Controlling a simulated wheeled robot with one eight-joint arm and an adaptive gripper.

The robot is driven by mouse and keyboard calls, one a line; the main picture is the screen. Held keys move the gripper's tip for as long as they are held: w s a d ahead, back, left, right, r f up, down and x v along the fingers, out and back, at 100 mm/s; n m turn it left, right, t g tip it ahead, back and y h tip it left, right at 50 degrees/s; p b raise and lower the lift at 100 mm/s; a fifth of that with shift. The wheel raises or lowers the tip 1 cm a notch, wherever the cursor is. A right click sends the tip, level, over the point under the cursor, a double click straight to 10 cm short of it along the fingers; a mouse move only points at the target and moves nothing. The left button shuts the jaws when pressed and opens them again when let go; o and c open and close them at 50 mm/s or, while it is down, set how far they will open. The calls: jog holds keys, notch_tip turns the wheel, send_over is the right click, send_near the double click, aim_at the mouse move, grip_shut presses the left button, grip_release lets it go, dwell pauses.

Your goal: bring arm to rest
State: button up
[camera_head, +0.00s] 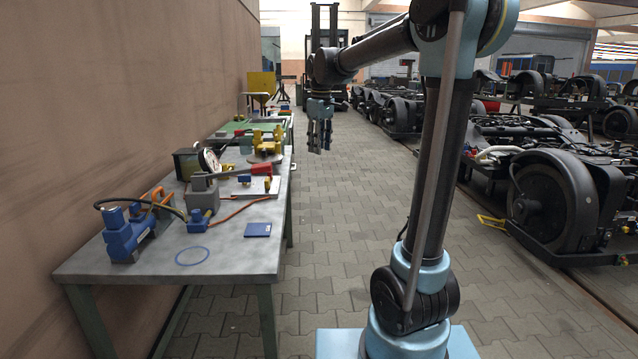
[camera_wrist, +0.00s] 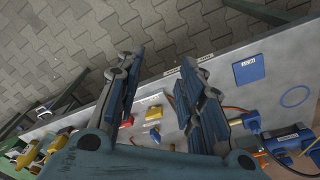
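My gripper (camera_head: 319,138) hangs pointing down in the head view, over the paved aisle just right of the workbench. In the wrist view my gripper (camera_wrist: 160,75) has its two fingers apart with nothing between the tips. My arm is raised and bent, with its forearm reaching out to the far left from the upright column. The gripper appears clear of the table and of the things on it.
Bogies with a large wheel (camera_head: 548,205) stand right. The paved aisle (camera_head: 335,215) between is free.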

jog(key=s+d+f+m, duration=0.3)
jog(key=s+d+f, duration=0.1)
jog(key=s+d, duration=0.4)
jog(key=s+d+f+m, duration=0.2)
jog(key=s+d+f, duration=0.25)
jog(key=s, duration=0.55)
jog(key=s+d+f+m, duration=0.2)
jog(key=s+d+f, duration=0.1)
jog(key=s+f, duration=0.4)
jog(key=s+d+f+m+t, duration=0.1)
jog(key=s+d+f+m, duration=0.2)
jog(key=s+f, duration=0.5)
jog(key=shift+d+f, duration=0.15)
jog(key=shift+w+f, duration=0.2)
jog(key=shift+w, duration=0.3)
